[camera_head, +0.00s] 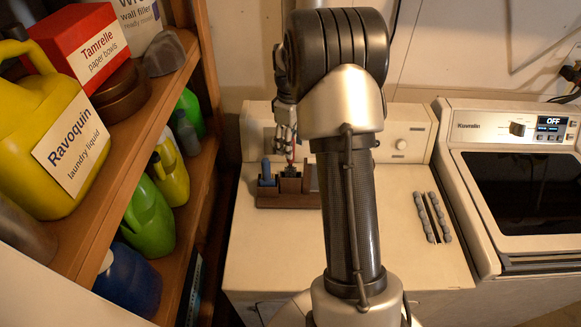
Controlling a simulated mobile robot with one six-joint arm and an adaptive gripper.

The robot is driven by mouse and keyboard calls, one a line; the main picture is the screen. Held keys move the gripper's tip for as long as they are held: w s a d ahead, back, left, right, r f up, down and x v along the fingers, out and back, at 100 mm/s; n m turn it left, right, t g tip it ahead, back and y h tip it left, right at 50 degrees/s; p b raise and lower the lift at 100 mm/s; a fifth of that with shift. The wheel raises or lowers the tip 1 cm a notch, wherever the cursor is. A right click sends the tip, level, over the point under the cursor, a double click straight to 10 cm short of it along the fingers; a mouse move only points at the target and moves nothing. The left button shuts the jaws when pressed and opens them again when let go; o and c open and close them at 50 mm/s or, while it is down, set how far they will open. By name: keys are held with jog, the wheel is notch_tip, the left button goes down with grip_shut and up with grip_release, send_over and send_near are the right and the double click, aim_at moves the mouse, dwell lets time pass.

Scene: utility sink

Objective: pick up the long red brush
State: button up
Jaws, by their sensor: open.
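A narrow red piece (290,157), likely the long red brush, shows just under my fingertips, above a dark brown wooden holder (270,198). It looks upright; most of it is hidden or too small to make out. My gripper (286,148) points down over the holder, around or right beside the top of the red piece; I cannot tell if they touch. The gripper is open. A blue-handled item (266,170) stands in the holder's left part. My arm hides the holder's right end.
The holder stands on a white washing machine top (400,240). Grey beaded strips (433,218) lie to the right. A second appliance (520,190) stands further right. A wooden shelf (130,150) with bottles and boxes rises close on the left. The front of the top is clear.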

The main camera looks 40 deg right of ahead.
send_over(290, 167)
notch_tip(290, 167, down, 4)
jog(key=shift+w+d+f, duration=0.1)
jog(key=shift+f, duration=0.15)
jog(key=shift+c, duration=0.2)
grip_shut()
dwell(0.4)
